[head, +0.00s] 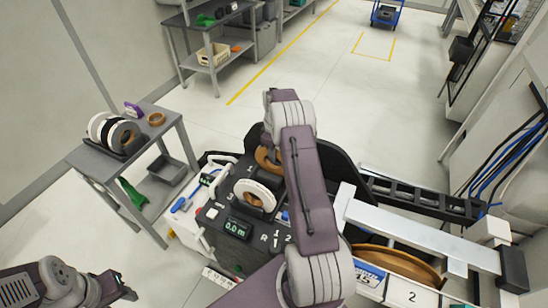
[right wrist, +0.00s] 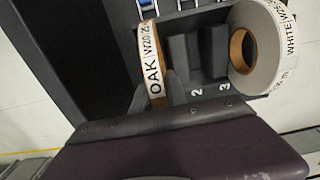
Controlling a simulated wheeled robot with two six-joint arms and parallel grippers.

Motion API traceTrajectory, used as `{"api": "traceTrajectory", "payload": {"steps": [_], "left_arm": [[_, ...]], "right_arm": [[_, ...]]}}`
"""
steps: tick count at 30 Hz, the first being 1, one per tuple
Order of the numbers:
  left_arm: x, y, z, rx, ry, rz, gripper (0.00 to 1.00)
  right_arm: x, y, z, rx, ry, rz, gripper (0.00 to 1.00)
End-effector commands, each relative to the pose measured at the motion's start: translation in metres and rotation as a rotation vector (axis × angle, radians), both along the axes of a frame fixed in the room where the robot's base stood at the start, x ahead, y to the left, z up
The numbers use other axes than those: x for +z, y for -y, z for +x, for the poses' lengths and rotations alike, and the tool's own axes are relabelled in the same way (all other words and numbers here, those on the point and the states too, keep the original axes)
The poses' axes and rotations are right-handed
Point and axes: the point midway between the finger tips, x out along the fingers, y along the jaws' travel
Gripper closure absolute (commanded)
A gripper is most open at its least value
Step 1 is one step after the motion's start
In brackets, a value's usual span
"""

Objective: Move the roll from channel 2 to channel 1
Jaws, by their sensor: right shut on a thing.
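The oak roll (right wrist: 152,62) is seen edge-on in the right wrist view, left of the printed 2, on the channel 1 side. My right gripper (right wrist: 155,94) is shut on its lower edge. I cannot tell whether the roll rests in the channel. In the head view the brown roll (head: 266,160) shows partly behind my right arm, which hides most of that gripper. A white roll (right wrist: 262,50) stands by the printed 3; it also shows in the head view (head: 250,197). My left gripper (head: 124,293) is at the lower left, its fingers unclear.
The dark machine panel (head: 232,247) has a display reading 0.0 m. A side table (head: 92,160) at left carries several rolls. A metal beam (head: 415,237) crosses on the right above a brown disc (head: 400,262). Open floor (head: 345,115) lies beyond the machine.

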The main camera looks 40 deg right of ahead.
Motion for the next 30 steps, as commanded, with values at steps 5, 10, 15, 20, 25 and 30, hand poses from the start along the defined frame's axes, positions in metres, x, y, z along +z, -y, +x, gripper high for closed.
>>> {"api": "traceTrajectory", "payload": {"steps": [5,10,15,20,25,30], "left_arm": [[0.007,0.0,0.0,0.0,0.0,0.0,0.56],[0.006,0.0,0.0,0.0,0.0,0.0,0.56],[0.003,0.0,0.0,0.0,0.0,0.0,0.56],[0.002,0.0,0.0,0.0,0.0,0.0,0.56],[0.002,0.0,0.0,0.0,0.0,0.0,0.56],[0.003,0.0,0.0,0.0,0.0,0.0,0.56]], "right_arm": [[-0.022,0.0,0.0,0.0,0.0,0.001,1.0],[-0.023,0.0,0.0,0.0,0.0,0.0,1.0],[-0.027,0.0,0.0,0.0,0.0,0.0,1.0],[-0.03,0.0,0.0,0.0,0.0,0.001,0.74],[-0.03,0.0,-0.001,0.0,0.0,0.001,0.6],[-0.029,0.0,0.0,0.0,0.0,0.0,0.6]]}}
